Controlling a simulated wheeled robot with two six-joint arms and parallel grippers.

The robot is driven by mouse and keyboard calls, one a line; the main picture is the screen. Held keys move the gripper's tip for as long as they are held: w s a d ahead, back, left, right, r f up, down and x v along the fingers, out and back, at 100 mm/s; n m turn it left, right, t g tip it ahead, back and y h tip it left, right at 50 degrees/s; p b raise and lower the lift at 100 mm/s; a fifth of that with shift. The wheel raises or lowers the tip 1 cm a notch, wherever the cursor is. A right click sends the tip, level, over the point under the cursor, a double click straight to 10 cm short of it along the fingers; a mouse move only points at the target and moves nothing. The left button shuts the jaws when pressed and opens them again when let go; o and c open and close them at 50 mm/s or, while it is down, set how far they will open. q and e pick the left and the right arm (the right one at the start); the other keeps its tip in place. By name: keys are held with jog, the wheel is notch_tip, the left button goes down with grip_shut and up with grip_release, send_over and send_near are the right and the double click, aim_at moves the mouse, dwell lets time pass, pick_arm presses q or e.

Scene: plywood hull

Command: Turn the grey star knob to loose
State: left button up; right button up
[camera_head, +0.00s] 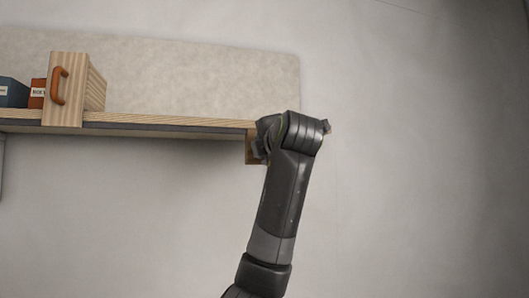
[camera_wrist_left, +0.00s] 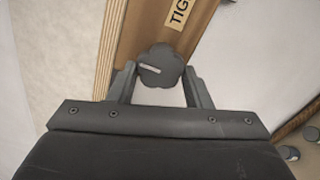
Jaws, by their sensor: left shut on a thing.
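The grey star knob (camera_wrist_left: 158,62) shows in the left wrist view on a brown wooden panel (camera_wrist_left: 150,30). A pale line on its face lies nearly crosswise in the picture. A cream label (camera_wrist_left: 180,12) above it reads "TIG", with the rest cut off. My left gripper (camera_wrist_left: 159,74) has one finger on each side of the knob and is shut on it. In the head view my left arm reaches up to the shelf's right end, and the wrist hides the knob there. My right gripper is not in view.
The wooden shelf (camera_head: 180,121) runs left from my wrist.

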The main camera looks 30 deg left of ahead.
pick_arm(q)
jog(key=shift+r+n, duration=0.2)
jog(key=shift+n, duration=0.2)
jog(key=o, duration=0.5)
jog(key=shift+o, duration=0.5)
jog(key=shift+w+f, duration=0.1)
jog(key=shift+a, duration=0.1)
jog(key=shift+f, duration=0.1)
jog(key=b+v, duration=0.5)
jog(key=v, duration=1.2)
